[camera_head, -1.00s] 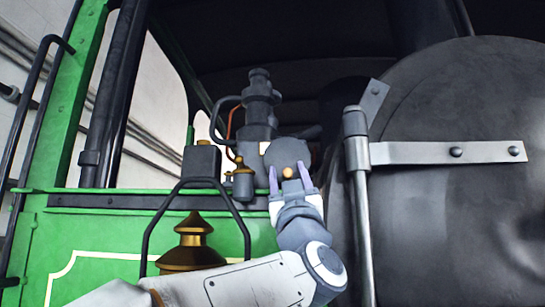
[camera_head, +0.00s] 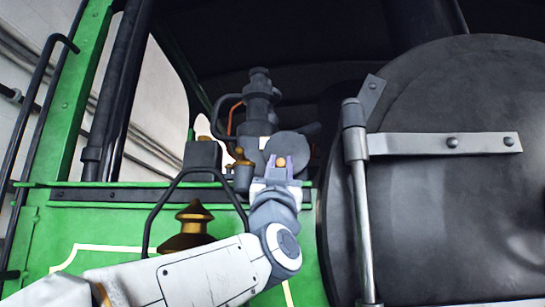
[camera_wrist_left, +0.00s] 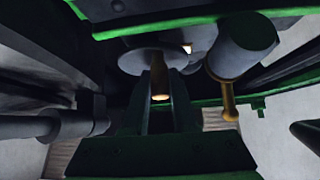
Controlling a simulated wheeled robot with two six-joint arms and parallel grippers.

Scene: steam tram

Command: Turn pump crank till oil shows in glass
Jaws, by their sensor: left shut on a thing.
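The pump crank is a grey disc (camera_head: 290,145) with a brass knob (camera_head: 281,162) on its face, in front of the dark upright pump body (camera_head: 258,112). My left gripper (camera_head: 279,167) is shut on the brass knob, with a finger on each side. In the left wrist view the brass handle (camera_wrist_left: 160,84) sits between the dark fingers, below the pale disc (camera_wrist_left: 152,60). A small grey cylinder with brass fittings (camera_head: 243,177) stands left of the disc. I cannot make out a glass or any oil. My right gripper is not in view.
A large round black door (camera_head: 460,220) with a grey hinge strap (camera_head: 440,144) and upright rod (camera_head: 359,190) stands close on the right. A black handrail loop (camera_head: 153,215) and a brass cap (camera_head: 194,220) lie near my left forearm. Green panels (camera_head: 80,225) border the left.

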